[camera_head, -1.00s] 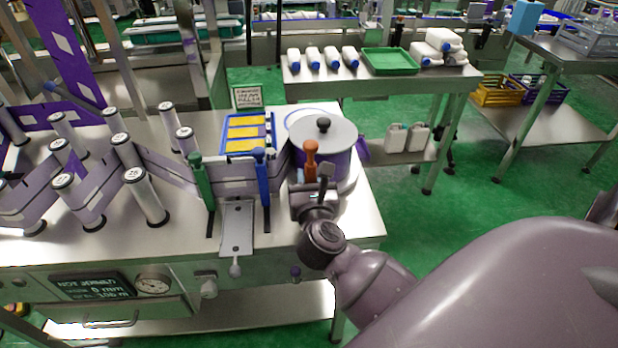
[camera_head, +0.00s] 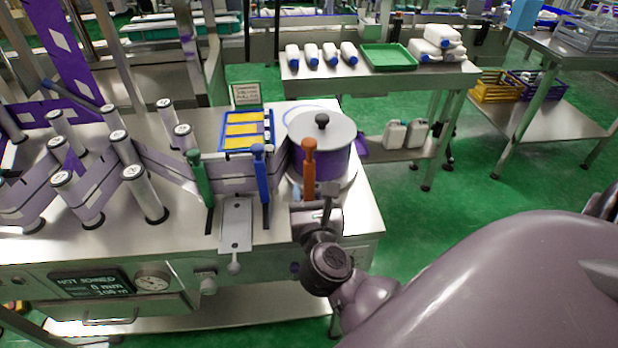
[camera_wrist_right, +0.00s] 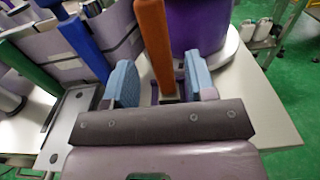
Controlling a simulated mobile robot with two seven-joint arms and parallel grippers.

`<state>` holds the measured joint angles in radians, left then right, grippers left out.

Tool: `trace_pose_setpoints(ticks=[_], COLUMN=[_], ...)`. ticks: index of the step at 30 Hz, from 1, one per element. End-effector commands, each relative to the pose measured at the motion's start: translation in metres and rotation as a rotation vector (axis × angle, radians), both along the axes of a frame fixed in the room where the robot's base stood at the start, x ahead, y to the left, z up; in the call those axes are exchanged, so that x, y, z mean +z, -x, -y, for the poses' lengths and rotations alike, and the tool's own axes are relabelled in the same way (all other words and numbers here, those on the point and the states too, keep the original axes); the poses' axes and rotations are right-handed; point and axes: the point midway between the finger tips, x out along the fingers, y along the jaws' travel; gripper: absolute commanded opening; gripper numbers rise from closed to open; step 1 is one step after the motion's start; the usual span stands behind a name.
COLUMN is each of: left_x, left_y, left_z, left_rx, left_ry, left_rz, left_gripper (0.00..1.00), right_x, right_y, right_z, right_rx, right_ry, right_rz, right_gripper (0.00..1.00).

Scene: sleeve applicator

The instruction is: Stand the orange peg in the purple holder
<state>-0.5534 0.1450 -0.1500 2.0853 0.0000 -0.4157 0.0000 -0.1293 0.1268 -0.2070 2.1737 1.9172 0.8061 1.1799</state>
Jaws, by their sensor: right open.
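The orange peg (camera_head: 309,172) stands upright in front of the lidded purple drum in the head view. In the right wrist view the peg (camera_wrist_right: 155,45) shows between the blue finger pads, with a gap on each side. My right gripper (camera_head: 316,200) is open at the lower part of the peg and hides its foot in the head view. The right gripper's pads (camera_wrist_right: 160,82) do not visibly touch it. I cannot clearly make out the purple holder; the peg's foot is largely hidden. My left gripper is not in view.
A blue peg (camera_head: 261,173) and a green peg (camera_head: 200,178) stand to the left. A purple drum (camera_head: 330,166) with a grey lid is close behind the orange peg. White rollers (camera_head: 146,195) crowd the left. The bench's right edge is close.

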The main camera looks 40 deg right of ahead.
Motion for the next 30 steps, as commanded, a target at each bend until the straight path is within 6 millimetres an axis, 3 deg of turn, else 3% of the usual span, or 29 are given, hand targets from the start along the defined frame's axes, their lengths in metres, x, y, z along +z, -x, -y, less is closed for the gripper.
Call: trace_pose_setpoints(ticks=[9, 17, 20, 25, 30], left_x=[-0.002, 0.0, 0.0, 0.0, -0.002], left_y=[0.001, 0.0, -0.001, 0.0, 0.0], left_z=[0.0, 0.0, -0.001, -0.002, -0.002], left_rx=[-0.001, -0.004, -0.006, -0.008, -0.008], left_ry=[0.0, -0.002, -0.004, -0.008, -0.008], left_rz=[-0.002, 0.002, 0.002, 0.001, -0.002], left_gripper=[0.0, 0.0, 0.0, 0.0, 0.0], right_x=[-0.001, 0.002, 0.005, 0.004, -0.02], right_y=[0.045, 0.056, 0.058, 0.062, 0.069], right_z=[-0.027, -0.034, -0.035, -0.048, -0.067], right_rx=[-0.001, 0.012, 0.043, 0.139, 0.255], right_ry=[-0.001, 0.07, 0.253, 0.783, 1.362], right_rz=[-0.002, -0.009, -0.037, -0.143, -0.291], right_gripper=[0.51, 0.51, 0.51, 0.51, 0.51])
